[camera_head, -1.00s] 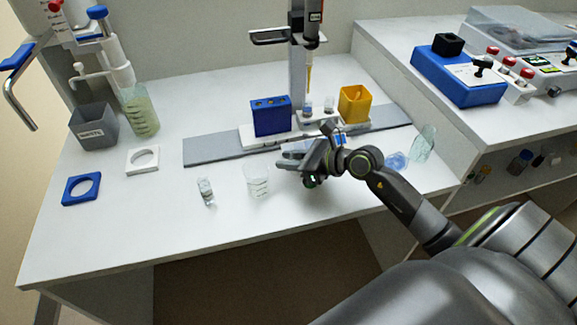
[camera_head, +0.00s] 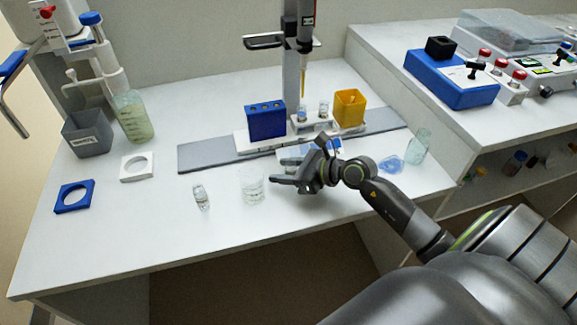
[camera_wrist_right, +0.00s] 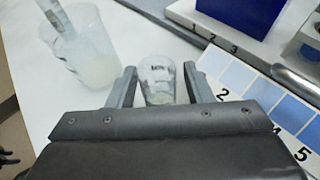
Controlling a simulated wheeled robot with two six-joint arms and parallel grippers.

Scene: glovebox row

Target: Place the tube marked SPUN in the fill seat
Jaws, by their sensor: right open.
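My right gripper (camera_head: 276,183) is open, low over the bench and just right of a clear beaker (camera_head: 252,186). In the right wrist view, a small clear vessel (camera_wrist_right: 157,80) with a dark marking stands between and beyond the open fingertips (camera_wrist_right: 158,78). The marking is too small to read as SPUN. A small clear vial (camera_head: 201,198) stands left of the beaker. Two small tubes (camera_head: 303,114) (camera_head: 323,109) stand in a white holder under the vertical dispenser (camera_head: 304,70). I cannot tell which place is the fill seat. My left gripper is out of view.
A numbered card (camera_wrist_right: 240,90) lies close beside the right gripper.

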